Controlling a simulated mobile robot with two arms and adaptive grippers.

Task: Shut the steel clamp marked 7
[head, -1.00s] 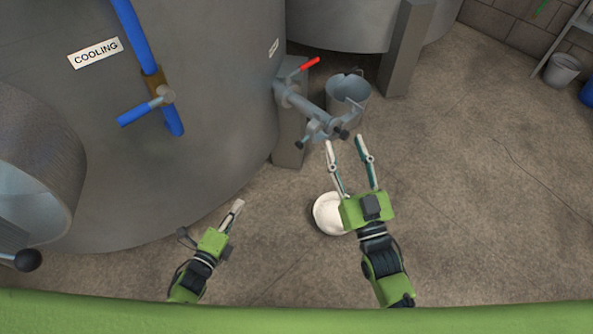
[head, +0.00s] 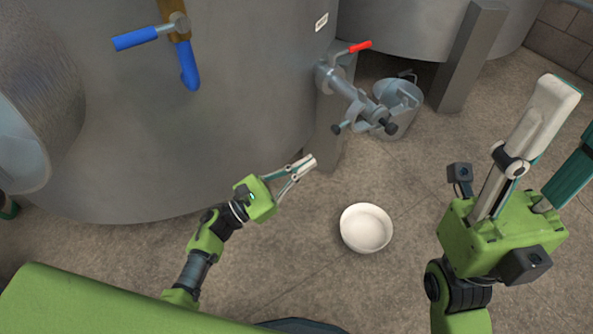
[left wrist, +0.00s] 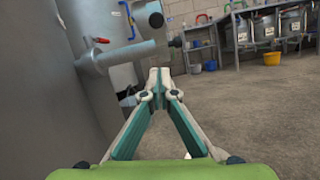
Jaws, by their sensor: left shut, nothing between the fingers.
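A steel outlet pipe (head: 345,89) with a red lever (head: 360,46) sticks out from the tank. Steel clamp parts (head: 372,114) with black knobs (head: 390,128) sit at its free end. No 7 is readable, and I cannot tell whether the clamp is open. In the left wrist view the pipe (left wrist: 120,58) lies left of the fingers, with black knobs near its end. My left gripper (head: 311,162) is shut and empty, apart from the clamp, below and left of it. My right gripper (head: 573,122) is open and empty at the far right.
A white bowl (head: 366,228) stands on the floor in front of the outlet. A metal bucket (head: 408,98) stands behind the clamp. A grey post (head: 472,55) and the big tank (head: 250,110) bound the space. The floor between the arms is mostly clear.

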